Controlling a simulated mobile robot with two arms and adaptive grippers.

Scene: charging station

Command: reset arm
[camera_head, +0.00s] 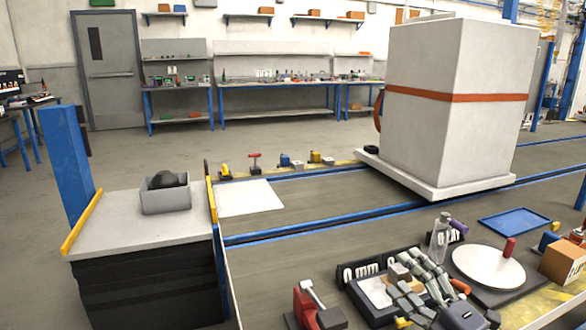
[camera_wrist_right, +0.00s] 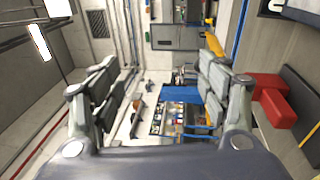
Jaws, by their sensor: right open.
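My right gripper (camera_head: 402,276) is low at the right of the head view, over the cluttered front bench. Its grey jointed fingers point up and to the left, spread apart with nothing held between them. In the right wrist view its two fingers (camera_wrist_right: 158,72) stand wide apart at left and right, with the distant room showing between them. In the head view the fingers overlap a flat device with a white plate (camera_head: 374,291) and a small tan block; I cannot tell whether they touch. My left gripper is in neither view.
Close by are a clear bottle (camera_head: 439,243), a white round plate (camera_head: 480,268) with a red piece, a red clamp (camera_head: 305,305) and a cardboard box (camera_head: 565,262). A large strapped white crate (camera_head: 450,120) stands behind. A grey bin (camera_head: 166,200) sits at left.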

